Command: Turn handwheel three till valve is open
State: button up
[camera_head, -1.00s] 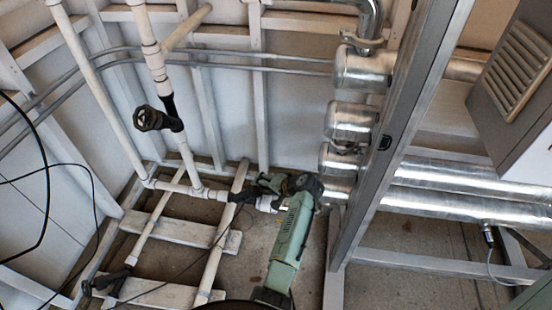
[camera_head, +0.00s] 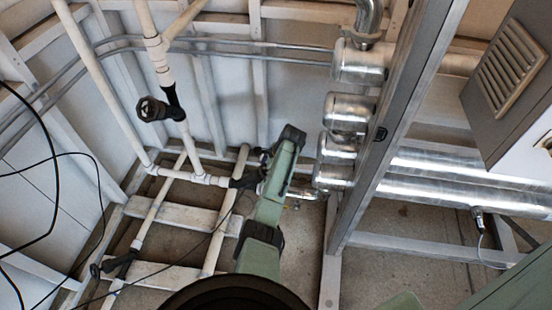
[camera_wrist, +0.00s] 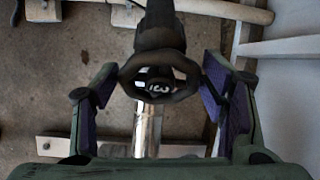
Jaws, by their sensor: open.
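In the wrist view a dark round handwheel (camera_wrist: 160,97) faces me, with a black valve body (camera_wrist: 158,22) above it. Pale marks show at its hub, but I cannot read a number. My gripper (camera_wrist: 158,82) is open, with one purple-padded finger on each side of the wheel. The right pad appears very close to the rim; I cannot tell whether it touches. In the head view a black valve (camera_head: 245,182) sits on the low white pipe beside my arm. My arm hides its wheel and my gripper there.
Another black handwheel (camera_head: 152,110) is on the upright white pipe, and a further one (camera_head: 97,269) is low at left. Shiny metal cylinders (camera_head: 350,113) and a grey frame post (camera_head: 400,130) stand right of my arm. Dark cables hang at left.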

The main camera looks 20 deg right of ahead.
jog(key=shift+w+f+m+b, duration=0.1)
jog(key=shift+f+m+b, duration=0.25)
jog(key=shift+m+b, duration=0.3)
jog(key=shift+d+r+m+g+y+b, duration=0.2)
jog(key=shift+m+g+y+b, duration=0.15)
jog(key=shift+m, duration=0.3)
notch_tip(320, 180, up, 10)
jog(key=s+d+n+t+h+p, duration=0.1)
jog(key=s+d+n+t+p, duration=0.1)
jog(key=n+p, duration=0.3)
jog(key=shift+s+d+r+n, duration=0.25)
jog(key=shift+d+n, duration=0.15)
jog(key=shift+n, duration=0.2)
